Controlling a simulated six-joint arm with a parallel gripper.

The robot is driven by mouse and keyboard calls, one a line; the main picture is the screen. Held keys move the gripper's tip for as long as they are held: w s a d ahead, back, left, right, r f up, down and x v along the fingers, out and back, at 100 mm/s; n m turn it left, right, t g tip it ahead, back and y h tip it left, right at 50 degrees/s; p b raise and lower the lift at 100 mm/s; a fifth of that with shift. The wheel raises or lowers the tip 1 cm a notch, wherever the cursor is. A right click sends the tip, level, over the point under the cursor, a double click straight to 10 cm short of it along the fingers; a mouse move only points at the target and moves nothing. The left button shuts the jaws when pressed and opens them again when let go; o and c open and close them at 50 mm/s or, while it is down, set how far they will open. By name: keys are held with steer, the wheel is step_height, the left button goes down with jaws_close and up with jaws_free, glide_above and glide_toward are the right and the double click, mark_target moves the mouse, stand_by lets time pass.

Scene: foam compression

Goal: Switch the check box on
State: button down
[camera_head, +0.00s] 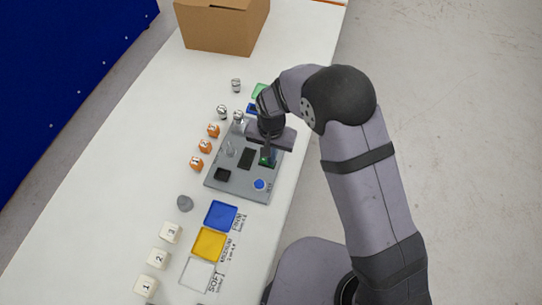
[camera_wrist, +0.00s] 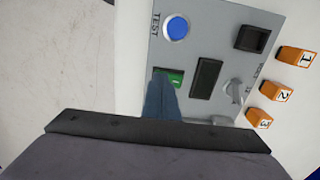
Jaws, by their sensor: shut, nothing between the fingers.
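The check box is a grey panel (camera_head: 238,190) on the white table, also filling the upper middle of the wrist view (camera_wrist: 210,20). It carries a blue button (camera_wrist: 176,28) by the word TEST, a black square switch (camera_wrist: 251,38), a dark rectangular window (camera_wrist: 206,78), a small grey lever (camera_wrist: 235,90) and a green part (camera_wrist: 174,76). My gripper (camera_head: 266,158) is shut and empty, pointing down over the green part. In the wrist view its fingertips (camera_wrist: 161,82) overlap the green part and partly hide it. I cannot tell whether they touch it.
Orange numbered blocks (camera_head: 205,146) stand left of the panel, with small metal cylinders (camera_head: 236,85) behind. Blue (camera_head: 221,215), yellow (camera_head: 210,244) and white (camera_head: 197,273) trays, a grey lump (camera_head: 185,203) and white numbered cubes (camera_head: 158,258) lie nearer. A cardboard box (camera_head: 218,38) stands at the back.

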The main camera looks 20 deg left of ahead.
steer(key=shift+s+a+f, duration=0.1)
steer(key=shift+a, duration=0.7)
steer(key=shift+r, duration=0.2)
step_height(320, 180, up, 5)
steer(key=p, duration=0.4)
steer(key=shift+f, duration=0.2)
steer(key=shift+r+b, duration=0.35)
steer(key=shift+b, duration=0.3)
step_height(320, 180, up, 9)
steer(key=b, duration=0.2)
steer(key=shift+f, duration=0.15)
